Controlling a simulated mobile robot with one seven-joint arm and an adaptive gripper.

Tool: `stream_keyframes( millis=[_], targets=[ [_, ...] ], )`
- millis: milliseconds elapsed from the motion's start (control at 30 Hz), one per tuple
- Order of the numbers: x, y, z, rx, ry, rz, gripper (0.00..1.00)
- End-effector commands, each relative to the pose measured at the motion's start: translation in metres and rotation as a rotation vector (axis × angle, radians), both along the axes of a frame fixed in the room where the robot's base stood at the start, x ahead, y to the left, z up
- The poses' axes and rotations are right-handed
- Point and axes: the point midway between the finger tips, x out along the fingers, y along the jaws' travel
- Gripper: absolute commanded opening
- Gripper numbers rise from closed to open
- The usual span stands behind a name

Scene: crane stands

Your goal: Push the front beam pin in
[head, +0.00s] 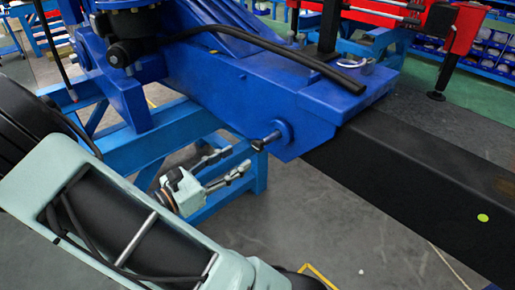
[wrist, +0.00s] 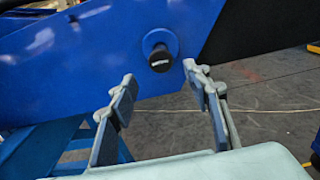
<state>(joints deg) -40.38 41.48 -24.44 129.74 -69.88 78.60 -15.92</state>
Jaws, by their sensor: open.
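The front beam pin (head: 266,141) sticks out of a round boss on the side of the blue beam housing (head: 225,85) in the head view. In the wrist view the pin (wrist: 160,60) shows a dark round end, standing out from its blue collar on the blue plate (wrist: 90,55). My gripper (head: 236,167) is below and to the left of the pin in the head view. In the wrist view my gripper (wrist: 157,75) is open and empty, its two fingers spread to either side below the pin. The fingers appear apart from the pin.
A black beam (head: 420,185) runs from the blue housing to the lower right. A blue stand (head: 160,140) is behind my gripper. A black hose (head: 300,60) lies over the housing. Grey floor (head: 330,225) below the beam is mostly clear.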

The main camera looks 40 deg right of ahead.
Motion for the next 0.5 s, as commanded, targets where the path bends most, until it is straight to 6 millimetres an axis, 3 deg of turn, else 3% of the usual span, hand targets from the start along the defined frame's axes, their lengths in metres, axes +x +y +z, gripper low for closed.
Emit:
stream_keyframes(
  millis=[300,500],
  targets=[
    [0.003,-0.061,0.000,0.001,0.000,-0.006,0.45],
    [0.005,-0.082,0.000,0.001,-0.001,-0.003,0.45]
  ],
)
